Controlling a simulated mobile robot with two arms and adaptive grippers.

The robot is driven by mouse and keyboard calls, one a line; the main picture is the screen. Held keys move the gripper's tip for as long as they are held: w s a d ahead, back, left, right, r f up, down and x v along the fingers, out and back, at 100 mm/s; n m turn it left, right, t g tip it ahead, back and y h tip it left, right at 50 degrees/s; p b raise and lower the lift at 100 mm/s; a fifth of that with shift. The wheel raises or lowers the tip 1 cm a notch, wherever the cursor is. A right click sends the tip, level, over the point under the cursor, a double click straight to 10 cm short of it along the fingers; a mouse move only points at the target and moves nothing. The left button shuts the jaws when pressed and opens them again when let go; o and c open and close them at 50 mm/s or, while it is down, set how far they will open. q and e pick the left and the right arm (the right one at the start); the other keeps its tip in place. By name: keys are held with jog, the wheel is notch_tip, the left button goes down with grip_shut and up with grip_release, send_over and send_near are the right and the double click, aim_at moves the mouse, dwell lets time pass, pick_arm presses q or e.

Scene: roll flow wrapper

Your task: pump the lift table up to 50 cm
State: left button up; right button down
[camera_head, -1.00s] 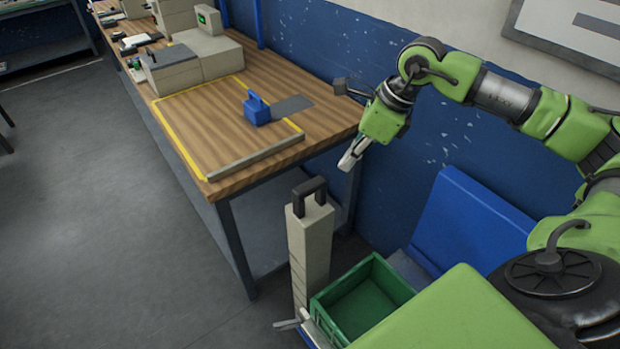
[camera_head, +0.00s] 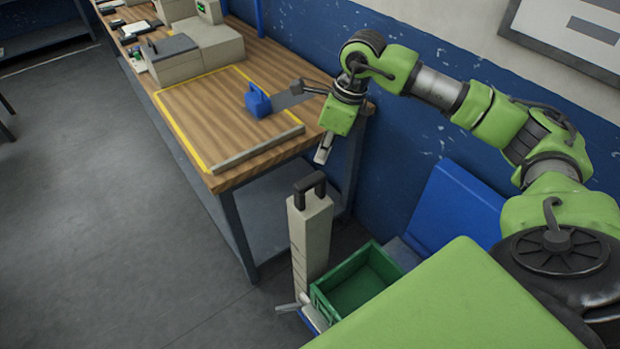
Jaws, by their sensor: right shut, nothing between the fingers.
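The lift table shows only in part at the bottom. Its beige upright column (camera_head: 310,240) has a dark handle (camera_head: 310,187) on top. A pale pedal (camera_head: 289,307) sticks out to the left at its foot. A green crate (camera_head: 331,294) stands just right of the column; my green body hides part of what is below it. My right gripper (camera_head: 323,155) is shut and empty, pointing down in the air above and slightly right of the column's handle, apart from it. My left gripper is not in view.
A wooden workbench (camera_head: 200,125) with a yellow-edged area and a blue-handled tool (camera_head: 257,102) stands at the left behind the column. A blue panel (camera_head: 455,210) stands right of the crate. Grey floor (camera_head: 110,220) at the left is clear.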

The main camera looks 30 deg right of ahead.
aim_at(312, 180)
jog(key=shift+b+x, duration=1.65)
jog(key=shift+x, duration=1.8)
